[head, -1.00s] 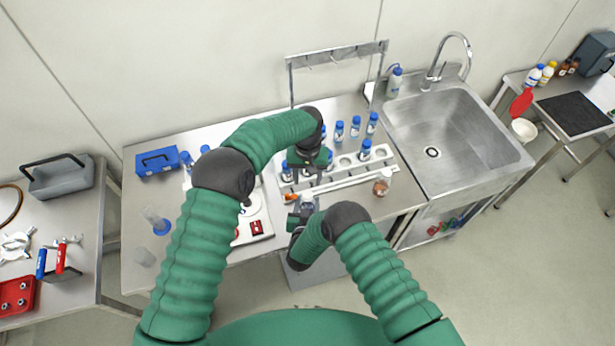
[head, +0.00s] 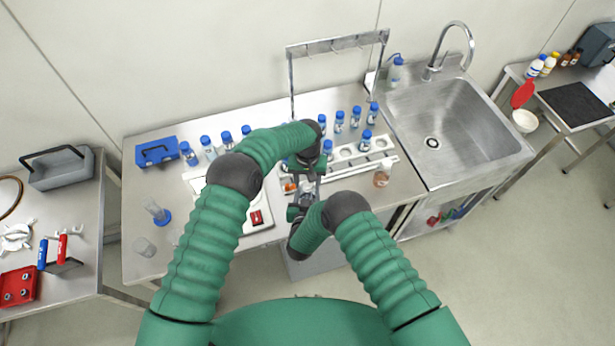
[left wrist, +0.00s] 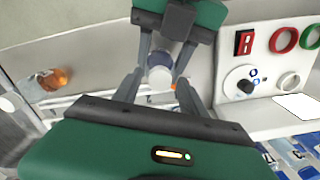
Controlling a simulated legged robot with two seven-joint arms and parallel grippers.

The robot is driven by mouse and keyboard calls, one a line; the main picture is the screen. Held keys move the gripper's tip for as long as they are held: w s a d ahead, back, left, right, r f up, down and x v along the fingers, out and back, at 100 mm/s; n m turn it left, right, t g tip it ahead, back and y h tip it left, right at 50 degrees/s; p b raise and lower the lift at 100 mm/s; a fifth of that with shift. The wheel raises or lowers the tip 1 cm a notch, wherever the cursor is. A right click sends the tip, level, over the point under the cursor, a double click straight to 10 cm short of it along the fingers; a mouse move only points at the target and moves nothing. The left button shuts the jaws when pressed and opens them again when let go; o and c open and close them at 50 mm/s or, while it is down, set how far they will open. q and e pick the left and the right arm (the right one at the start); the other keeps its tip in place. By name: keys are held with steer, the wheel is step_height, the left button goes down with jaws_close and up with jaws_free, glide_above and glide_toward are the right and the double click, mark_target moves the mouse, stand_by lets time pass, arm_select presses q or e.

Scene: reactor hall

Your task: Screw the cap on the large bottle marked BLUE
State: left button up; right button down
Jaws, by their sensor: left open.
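My left gripper (head: 315,182) is open over the front of the bench, close above my right gripper (head: 298,212). In the left wrist view the left gripper's parted fingers (left wrist: 160,84) reach toward a small pale round thing with a bluish edge (left wrist: 160,76). The right gripper's fingers (left wrist: 164,58) stand on either side of it; whether they touch it is unclear. It may be a bottle or cap; I cannot tell which. Several blue-capped bottles (head: 207,147) stand along the back of the bench. No BLUE marking can be read.
A white rack (head: 347,152) stands right of the grippers, with an amber-filled bottle (head: 382,174) at its front. A white device (head: 258,217) with a red switch lies to the left. A blue box (head: 156,152) is at the back left. The sink (head: 450,125) is at the right.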

arm_select(q)
jaws_close()
steer(key=shift+m, duration=1)
steer(key=shift+o, duration=0.8)
jaws_free()
step_height(320, 180, up, 12)
steer(key=shift+w, duration=0.1)
